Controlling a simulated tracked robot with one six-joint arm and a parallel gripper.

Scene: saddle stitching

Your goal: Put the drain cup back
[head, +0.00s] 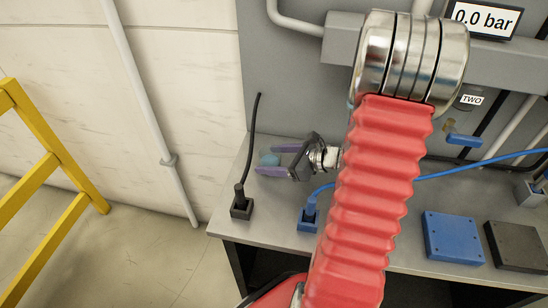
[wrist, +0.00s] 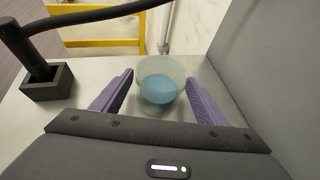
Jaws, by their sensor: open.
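The drain cup (wrist: 160,80) is a clear round cup with blue liquid in it. In the wrist view it stands on the grey bench top, ahead of and between the two purple fingers of my gripper (wrist: 159,92). The fingers are apart and a gap shows between each of them and the cup. In the head view my gripper (head: 269,160) is low over the left part of the bench. The drain cup (head: 268,159) shows there as a small blue-green shape between the fingers. My red arm covers the middle of the bench and part of the panel behind.
A black cable in a dark square holder (head: 241,205) stands near the bench's left edge; it bends across the wrist view (wrist: 48,82). A blue cable holder (head: 308,219), a blue block (head: 453,238) and a dark block (head: 517,246) are on the bench. A grey panel (head: 290,70) rises behind. A yellow frame (head: 40,170) stands left.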

